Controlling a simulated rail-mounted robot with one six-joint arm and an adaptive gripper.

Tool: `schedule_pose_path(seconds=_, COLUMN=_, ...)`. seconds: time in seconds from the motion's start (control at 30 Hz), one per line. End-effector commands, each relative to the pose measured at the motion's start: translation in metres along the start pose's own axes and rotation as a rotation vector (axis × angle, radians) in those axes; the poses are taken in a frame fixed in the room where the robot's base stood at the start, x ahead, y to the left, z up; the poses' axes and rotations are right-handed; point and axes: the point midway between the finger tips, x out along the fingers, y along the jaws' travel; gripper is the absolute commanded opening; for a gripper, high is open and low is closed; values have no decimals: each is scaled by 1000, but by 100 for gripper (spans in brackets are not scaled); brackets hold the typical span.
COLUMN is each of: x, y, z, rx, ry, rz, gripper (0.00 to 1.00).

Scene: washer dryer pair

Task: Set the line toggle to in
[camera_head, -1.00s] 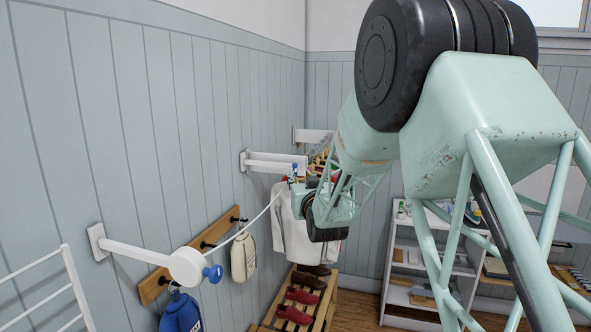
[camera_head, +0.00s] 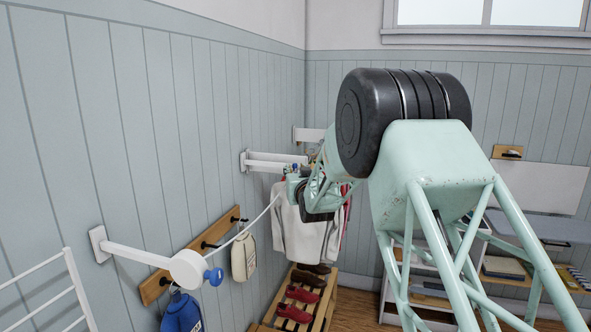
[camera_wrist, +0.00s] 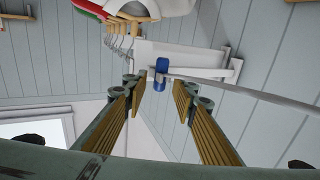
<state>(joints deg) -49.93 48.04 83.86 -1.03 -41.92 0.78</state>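The line toggle may be the small blue piece (camera_wrist: 162,68) at the white bracket on the wall; a white line runs from it to the right in the wrist view. In the head view a blue bit (camera_head: 295,169) shows at the far bracket, close to my gripper. My gripper (camera_wrist: 160,90) is open, its two ribbed fingers on either side of the view. The blue piece appears between and beyond the fingertips, with no contact visible.
The clothesline (camera_head: 250,226) crosses along the panelled wall. White and red clothes (camera_head: 300,228) hang beyond my gripper. Hangers (camera_wrist: 122,45) show beside the blue piece.

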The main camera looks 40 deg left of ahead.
Motion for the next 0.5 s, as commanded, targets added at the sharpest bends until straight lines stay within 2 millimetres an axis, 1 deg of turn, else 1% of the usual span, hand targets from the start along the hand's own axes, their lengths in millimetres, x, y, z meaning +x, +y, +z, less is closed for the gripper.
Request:
schedule_pose_path(seconds=0.2, x=10, y=0, z=1, rx=0, ry=-1, rz=0, gripper=25)
schedule_pose_path(seconds=0.5, x=11, y=0, z=1, rx=0, ry=-1, rz=0, gripper=25)
